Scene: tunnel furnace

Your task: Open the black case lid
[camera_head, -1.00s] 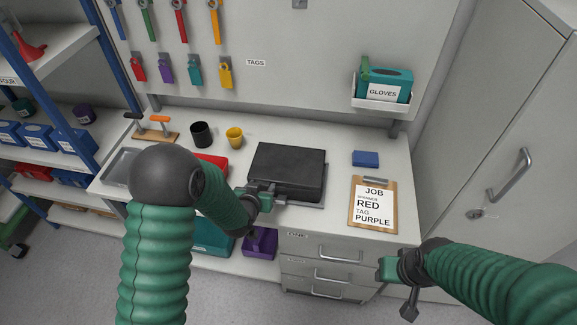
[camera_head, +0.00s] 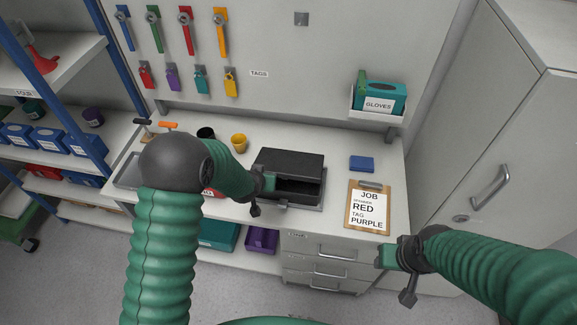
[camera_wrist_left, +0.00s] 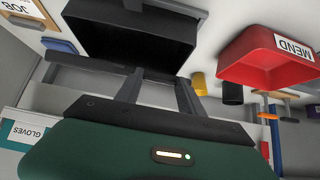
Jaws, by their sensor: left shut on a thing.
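The black case (camera_head: 290,163) sits on the bench with its lid raised at the front, and a dark gap shows into it. The case's dark inside (camera_wrist_left: 130,32) also shows in the left wrist view. My left gripper (camera_head: 270,183) is at the case's front left, shut on the lid's front edge. In the left wrist view its two fingers (camera_wrist_left: 158,85) reach a grey bar-like edge across the case. The exact contact is partly hidden. My right gripper (camera_head: 388,257) hangs empty in front of the drawers, away from the case; its jaw gap is unclear.
Right of the case are a blue block (camera_head: 361,163) and a clipboard (camera_head: 369,208). A yellow cup (camera_head: 239,143) and a black cup (camera_head: 206,134) stand behind left. A red bin (camera_wrist_left: 265,60) is beside the case. A glove shelf (camera_head: 378,118) is on the back wall.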

